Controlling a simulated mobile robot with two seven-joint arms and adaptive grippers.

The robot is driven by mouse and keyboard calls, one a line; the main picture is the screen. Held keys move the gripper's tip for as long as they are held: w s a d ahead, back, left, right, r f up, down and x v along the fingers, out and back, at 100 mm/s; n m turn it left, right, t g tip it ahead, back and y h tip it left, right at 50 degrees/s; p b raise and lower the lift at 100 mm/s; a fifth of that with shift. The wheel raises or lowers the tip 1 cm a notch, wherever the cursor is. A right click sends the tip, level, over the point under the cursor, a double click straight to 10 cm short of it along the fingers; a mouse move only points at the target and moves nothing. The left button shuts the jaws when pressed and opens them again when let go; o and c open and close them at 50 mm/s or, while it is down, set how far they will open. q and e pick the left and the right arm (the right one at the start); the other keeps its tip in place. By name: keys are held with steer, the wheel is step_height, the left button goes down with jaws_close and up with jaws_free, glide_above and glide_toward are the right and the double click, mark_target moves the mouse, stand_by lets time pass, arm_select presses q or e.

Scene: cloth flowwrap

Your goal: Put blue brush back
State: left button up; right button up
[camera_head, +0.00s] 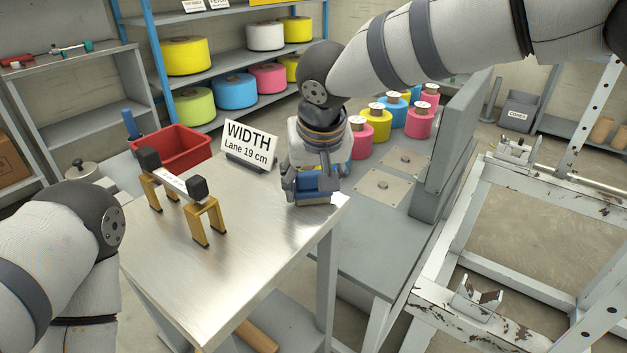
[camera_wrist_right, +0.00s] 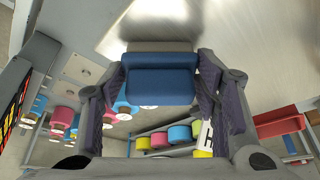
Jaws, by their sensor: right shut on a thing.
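The blue brush (camera_head: 314,184) is at the far right corner of the steel table (camera_head: 200,285), with a grey strip along its lower side. My right gripper (camera_head: 313,178) is shut on it from above. In the right wrist view the blue brush (camera_wrist_right: 161,82) sits between the two fingers of my right gripper (camera_wrist_right: 160,95), with its grey strip toward the steel surface. I cannot tell whether the brush touches the table. My left arm shows at the left, but its gripper is out of view.
A "WIDTH Lane 19 cm" sign (camera_head: 249,142) stands left of the right gripper. A small stand with yellow legs (camera_head: 203,223) is on the table. A red bin (camera_head: 181,148) is behind it. A worn metal frame (camera_head: 425,297) stands at the right. The table's front is clear.

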steer(key=o, duration=1.1)
steer(key=shift+f, duration=0.1)
arm_select(q)
steer(key=shift+w+r+t+p, duration=0.3)
steer(key=shift+w+r+p, duration=0.15)
steer(key=shift+w+r, duration=0.2)
arm_select(e)
steer(key=v, duration=1.2)
